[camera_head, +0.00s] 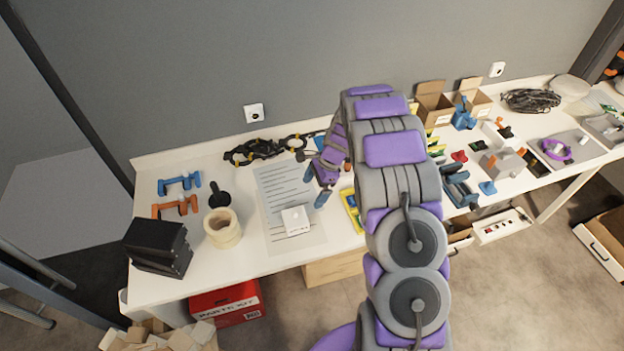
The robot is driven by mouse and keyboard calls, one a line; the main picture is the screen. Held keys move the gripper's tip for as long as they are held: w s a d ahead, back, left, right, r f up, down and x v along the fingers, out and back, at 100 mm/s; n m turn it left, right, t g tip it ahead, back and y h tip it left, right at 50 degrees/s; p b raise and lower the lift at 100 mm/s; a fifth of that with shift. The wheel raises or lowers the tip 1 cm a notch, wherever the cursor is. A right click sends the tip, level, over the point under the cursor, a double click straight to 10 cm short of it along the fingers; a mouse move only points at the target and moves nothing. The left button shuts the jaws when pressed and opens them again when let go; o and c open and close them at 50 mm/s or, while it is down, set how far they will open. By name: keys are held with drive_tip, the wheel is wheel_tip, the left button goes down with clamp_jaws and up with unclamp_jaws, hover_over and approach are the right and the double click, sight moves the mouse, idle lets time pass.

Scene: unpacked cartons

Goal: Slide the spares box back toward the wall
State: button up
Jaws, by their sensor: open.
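No label that I can read says which thing is the spares box. A small white box (295,220) sits on a printed sheet (285,190) on the white bench (340,226). Two open brown cartons, a left one (435,108) and a right one (474,100), stand on the bench near the wall. A red box lettered like "PARTS KIT" (225,303) is on the floor under the bench. My gripper (315,186) is open, with nothing seen between its fingers, over the sheet's right edge, above and right of the small white box. My arm hides part of the bench's middle.
A tape roll (222,228), a black block (158,248) and clamps (180,183) occupy the bench's left end. Black cable (265,150) lies along the back. Many small parts crowd the right side. The grey wall (240,60) has a socket (254,113).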

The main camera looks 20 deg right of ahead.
sight(296, 220)
drive_tip(key=x, duration=0.6)
drive_tip(key=b+x, duration=0.1)
drive_tip(key=x, duration=0.4)
drive_tip(key=b+x, duration=0.1)
drive_tip(key=x, duration=0.5)
drive_tip(key=shift+w+a+f, duration=0.1)
drive_tip(key=shift+w+f, duration=0.15)
drive_tip(key=shift+w, duration=0.15)
drive_tip(key=shift+a+f, duration=0.2)
drive_tip(key=shift+f, duration=0.05)
drive_tip(key=shift+a, duration=0.35)
drive_tip(key=shift+d, duration=0.3)
drive_tip(key=c, duration=0.8)
